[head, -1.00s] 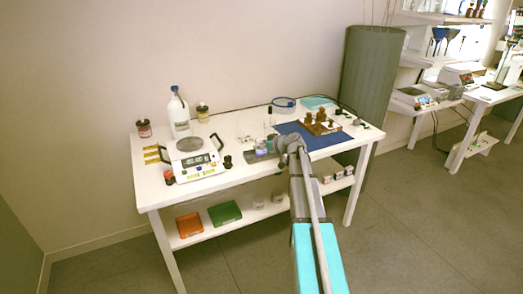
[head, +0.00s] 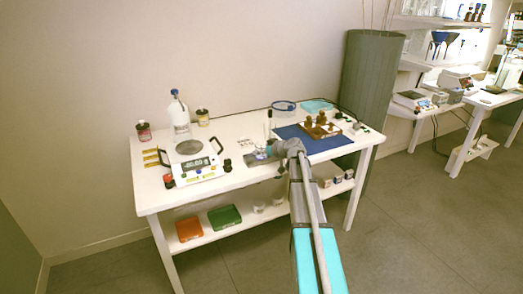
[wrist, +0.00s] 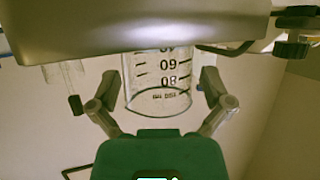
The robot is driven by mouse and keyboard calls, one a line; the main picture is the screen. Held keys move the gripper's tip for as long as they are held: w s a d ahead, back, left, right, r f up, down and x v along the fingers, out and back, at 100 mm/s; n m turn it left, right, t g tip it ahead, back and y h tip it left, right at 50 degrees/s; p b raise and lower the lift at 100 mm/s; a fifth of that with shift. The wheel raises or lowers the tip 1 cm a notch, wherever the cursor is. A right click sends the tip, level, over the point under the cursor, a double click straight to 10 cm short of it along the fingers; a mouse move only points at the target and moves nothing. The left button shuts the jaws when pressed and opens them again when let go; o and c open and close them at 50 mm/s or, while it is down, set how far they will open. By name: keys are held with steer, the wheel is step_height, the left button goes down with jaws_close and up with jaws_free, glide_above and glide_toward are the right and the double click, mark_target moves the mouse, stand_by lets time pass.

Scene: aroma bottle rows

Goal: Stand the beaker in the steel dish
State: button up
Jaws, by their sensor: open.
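The clear glass beaker (wrist: 160,78) shows in the wrist view between the two fingers, with its printed scale upside down and its rim toward the picture's bottom. My gripper (wrist: 158,84) is open, with a finger on each side of the beaker. A large, close steel surface (wrist: 130,30), which looks like the steel dish, crosses the top of the wrist view and hides the beaker's base. I cannot tell whether the base rests in it. In the head view my gripper (head: 257,156) is low over the bench's front middle, and the beaker is not clear there.
On the white bench (head: 225,182), a balance (head: 192,162) and a white bottle (head: 179,115) stand left. A blue mat (head: 322,145) with a wooden block and brown weights (head: 319,126) lies right. Small dark-capped items (wrist: 292,40) show top right in the wrist view.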

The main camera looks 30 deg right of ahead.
steer(key=shift+r, duration=0.15)
steer(key=shift+s+r, duration=0.15)
steer(key=p+v, duration=0.5)
steer(key=v, duration=0.6)
steer(key=shift+s+d, duration=0.25)
steer(key=shift+s, duration=0.05)
steer(key=shift+r, duration=0.1)
steer(key=s+a+f+m+g, duration=0.1)
steer(key=s+a+f+g, duration=0.25)
steer(key=a, duration=0.55)
steer(key=s+a+f+g+h, duration=0.1)
steer(key=s+a+f+g, duration=0.3)
steer(key=a, duration=0.5)
steer(key=s+a+f+m+g, duration=0.1)
steer(key=s+a+f+g, duration=0.15)
steer(key=s+a, duration=0.5)
steer(key=s+a+f+m+g+h, duration=0.1)
steer(key=s+a+m+g+h, duration=0.1)
steer(key=s+a, duration=0.4)
steer(key=shift+s+f+g+h, duration=0.25)
steer(key=shift+s+g+h, duration=0.15)
steer(key=shift+s+h, duration=0.3)
